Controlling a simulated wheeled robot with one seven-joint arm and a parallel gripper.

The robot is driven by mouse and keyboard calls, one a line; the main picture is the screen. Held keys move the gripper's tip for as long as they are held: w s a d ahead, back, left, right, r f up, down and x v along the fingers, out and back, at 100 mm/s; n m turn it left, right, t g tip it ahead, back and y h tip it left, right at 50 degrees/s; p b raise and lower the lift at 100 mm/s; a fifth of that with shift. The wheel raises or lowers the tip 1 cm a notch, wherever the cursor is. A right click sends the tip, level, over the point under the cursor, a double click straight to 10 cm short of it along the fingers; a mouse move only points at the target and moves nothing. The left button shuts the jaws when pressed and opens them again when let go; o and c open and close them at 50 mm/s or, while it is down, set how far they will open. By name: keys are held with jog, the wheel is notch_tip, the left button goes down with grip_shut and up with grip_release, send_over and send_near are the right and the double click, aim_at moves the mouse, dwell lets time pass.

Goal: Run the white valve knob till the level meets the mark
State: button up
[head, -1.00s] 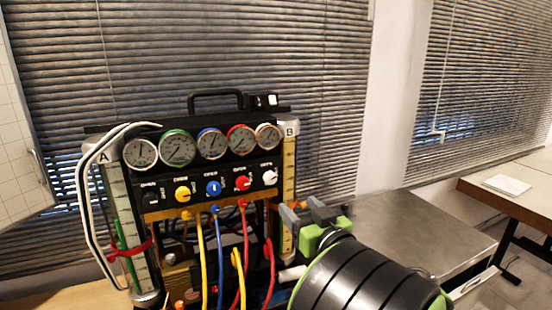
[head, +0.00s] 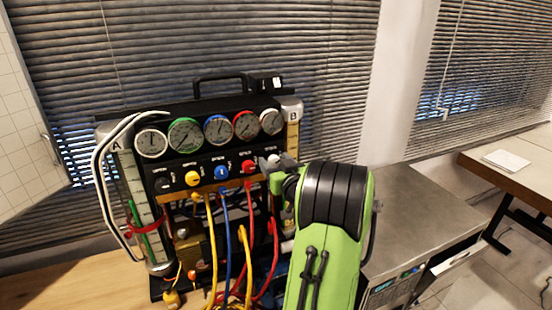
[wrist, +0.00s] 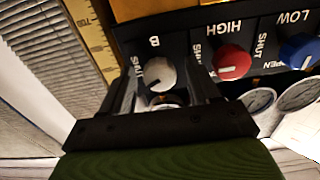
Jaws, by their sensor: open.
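The white valve knob (wrist: 159,74), labelled B, is on the black panel in the wrist view. In the head view my gripper (head: 279,163) is at the panel's right end and partly hides the knob (head: 273,157). Gauge column B (head: 293,134) has a yellow scale, which also shows in the wrist view (wrist: 92,38). I cannot make out a liquid level or mark.
The red knob (wrist: 232,63) and blue knob (wrist: 299,50) sit beside the white one. A row of round gauges (head: 218,130) runs above the knobs. Coloured hoses (head: 227,250) hang below. Column A (head: 133,185) stands at the left. A metal cabinet (head: 420,205) is at the right.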

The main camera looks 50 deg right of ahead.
jog(key=shift+c, duration=0.2)
jog(key=c, duration=1)
jog(key=m+b, duration=0.3)
jog(key=shift+f, duration=0.15)
jog(key=shift+m, duration=1.2)
jog(key=o, duration=1)
jog(key=shift+o, duration=0.2)
jog(key=shift+s+b, duration=0.15)
jog(key=shift+b, duration=0.15)
jog(key=b+v, duration=0.5)
jog(key=v, duration=1)
jog(key=shift+s+a+b, duration=0.2)
jog(key=shift+s+b, duration=0.05)
jog(key=shift+b, duration=0.1)
